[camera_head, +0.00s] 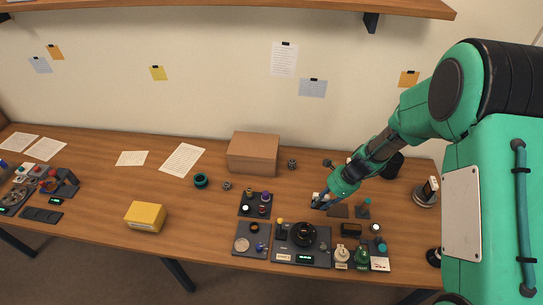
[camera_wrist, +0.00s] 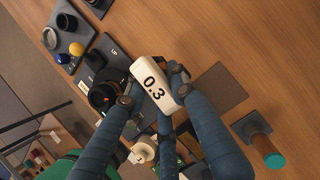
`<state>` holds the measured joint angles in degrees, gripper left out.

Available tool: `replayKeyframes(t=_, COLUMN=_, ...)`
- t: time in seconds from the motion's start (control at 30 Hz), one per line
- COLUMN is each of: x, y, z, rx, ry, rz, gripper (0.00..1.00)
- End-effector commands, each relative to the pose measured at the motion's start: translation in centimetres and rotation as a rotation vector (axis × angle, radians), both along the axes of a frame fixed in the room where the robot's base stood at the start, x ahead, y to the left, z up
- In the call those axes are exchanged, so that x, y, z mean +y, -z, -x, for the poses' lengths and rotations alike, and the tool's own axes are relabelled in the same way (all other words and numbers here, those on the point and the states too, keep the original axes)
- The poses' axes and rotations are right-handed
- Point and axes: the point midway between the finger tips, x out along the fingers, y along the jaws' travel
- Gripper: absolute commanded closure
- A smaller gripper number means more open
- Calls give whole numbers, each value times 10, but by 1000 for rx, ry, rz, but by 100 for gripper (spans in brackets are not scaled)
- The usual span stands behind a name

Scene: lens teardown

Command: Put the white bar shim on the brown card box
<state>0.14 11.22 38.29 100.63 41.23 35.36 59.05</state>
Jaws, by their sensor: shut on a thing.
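In the head view my gripper (camera_head: 319,201) is low over the right part of the bench, with a small white bit of the shim (camera_head: 315,195) showing. I cannot tell its exact height above the bench. The brown card box (camera_head: 252,152) stands at the back of the bench, left of my gripper and apart from it. The wrist view does not show the box.
A flat brown pad (camera_head: 338,211) and a teal-topped post (camera_head: 364,208) are to the right. A small dark part (camera_head: 292,164) stands between box and arm. A yellow box (camera_head: 146,217) is at left.

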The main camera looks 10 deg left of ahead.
Motion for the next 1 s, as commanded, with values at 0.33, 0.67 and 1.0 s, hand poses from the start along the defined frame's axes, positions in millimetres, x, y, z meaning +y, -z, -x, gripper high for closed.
replayKeyframes(t=0.33, x=48, y=-37, z=-27, rx=-1, ry=-24, rz=2, gripper=100)
replayKeyframes(t=0.67, x=138, y=-90, z=-62, rx=-3, ry=-60, rz=3, gripper=100)
replayKeyframes(t=1.0, x=216, y=-125, z=-79, rx=-4, ry=-84, rz=0, gripper=100)
